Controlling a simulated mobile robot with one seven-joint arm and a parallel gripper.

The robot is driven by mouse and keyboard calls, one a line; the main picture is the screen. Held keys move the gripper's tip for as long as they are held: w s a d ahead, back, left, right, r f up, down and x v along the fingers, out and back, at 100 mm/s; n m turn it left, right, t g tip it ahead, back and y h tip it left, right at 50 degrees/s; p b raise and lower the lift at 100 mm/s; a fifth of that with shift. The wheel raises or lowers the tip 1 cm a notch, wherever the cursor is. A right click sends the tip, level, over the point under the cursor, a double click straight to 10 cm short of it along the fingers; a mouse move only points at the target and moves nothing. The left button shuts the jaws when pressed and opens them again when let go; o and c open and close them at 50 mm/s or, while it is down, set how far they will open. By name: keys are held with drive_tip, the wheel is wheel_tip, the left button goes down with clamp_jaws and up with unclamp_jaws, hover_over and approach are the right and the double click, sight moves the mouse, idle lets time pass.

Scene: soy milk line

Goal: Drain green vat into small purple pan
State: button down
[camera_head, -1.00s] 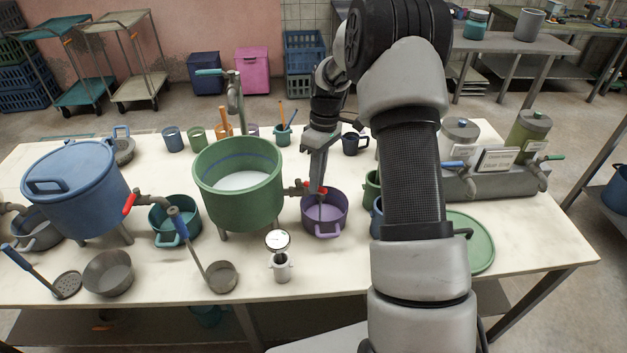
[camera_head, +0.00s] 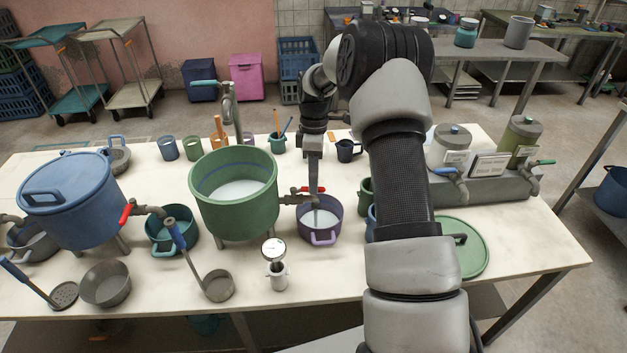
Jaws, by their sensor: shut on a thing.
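The green vat (camera_head: 234,215) stands on its legs mid-table, open at the top, with white liquid (camera_head: 238,190) inside. A tap with a red handle (camera_head: 301,189) sticks out from its right side. The small purple pan (camera_head: 320,232) sits on the table beneath the tap's outlet; a pale surface shows inside it, like white liquid. My gripper (camera_head: 315,188) comes down from above and is shut on the red handle, its fingers partly hiding it. The handle lies about level across the tap.
A blue vat (camera_head: 75,205) with a lid stands at the left, with a teal pan (camera_head: 172,230) beside it. A green lid (camera_head: 472,262) lies at the right. My arm hides the table right of the pan.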

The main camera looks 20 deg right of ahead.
drive_tip(key=c, duration=1.7)
unclamp_jaws()
drive_tip(key=shift+c, duration=0.2)
drive_tip(key=w+d+r+p, duration=0.1)
drive_tip(key=w+r, duration=0.2)
drive_tip(key=r, duration=1.4)
drive_tip(key=shift+w+d+r, duration=0.1)
